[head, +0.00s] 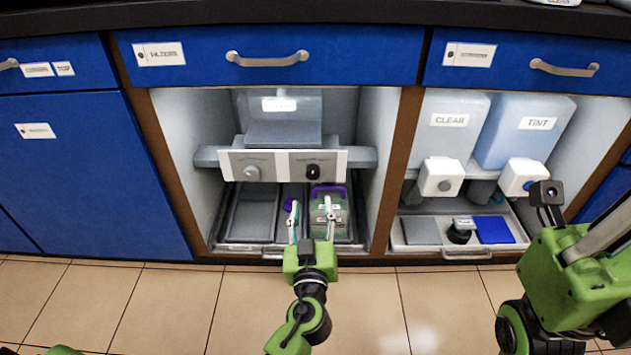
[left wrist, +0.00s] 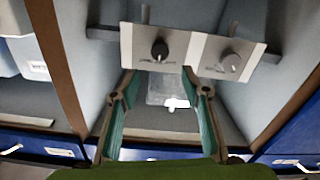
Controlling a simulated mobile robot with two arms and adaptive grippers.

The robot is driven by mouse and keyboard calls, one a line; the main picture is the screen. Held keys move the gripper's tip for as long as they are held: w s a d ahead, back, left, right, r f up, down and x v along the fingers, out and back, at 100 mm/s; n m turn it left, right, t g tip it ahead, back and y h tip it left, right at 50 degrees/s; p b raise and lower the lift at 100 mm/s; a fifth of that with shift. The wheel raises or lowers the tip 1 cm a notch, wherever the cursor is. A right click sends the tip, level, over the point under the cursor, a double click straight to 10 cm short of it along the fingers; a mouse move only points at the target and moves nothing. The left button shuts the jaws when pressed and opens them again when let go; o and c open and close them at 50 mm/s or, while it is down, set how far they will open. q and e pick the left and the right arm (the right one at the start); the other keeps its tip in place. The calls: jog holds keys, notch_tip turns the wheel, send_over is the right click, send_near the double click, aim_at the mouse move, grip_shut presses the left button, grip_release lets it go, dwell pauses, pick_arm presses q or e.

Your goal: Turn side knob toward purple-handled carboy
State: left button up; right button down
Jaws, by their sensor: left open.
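A grey and white control panel (head: 283,164) spans the middle bay, with a grey knob (head: 252,172) on its left and a black knob (head: 313,171) on its right. In the left wrist view, which looks upside down, the black knob (left wrist: 159,51) is left and the grey knob (left wrist: 231,62) right. The purple-handled carboy (head: 331,222) sits below the panel on the right; fingers partly hide it. My left gripper (head: 311,208) is open and empty, fingers apart, below the panel. It also shows in the left wrist view (left wrist: 158,80), near the black knob; contact cannot be told.
A grey tray (head: 252,213) lies left of the carboy. The right bay holds CLEAR (head: 447,135) and TINT (head: 528,140) containers above a tray with a black cup (head: 461,231) and a blue pad (head: 494,229). Wooden posts (head: 396,165) flank the middle bay. My right arm shows at right.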

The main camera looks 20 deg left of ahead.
aim_at(313, 176)
pick_arm(q)
jog(key=b+x, duration=0.1)
jog(key=x, duration=1)
jog(key=shift+f, duration=0.15)
jog(key=c, duration=1.1)
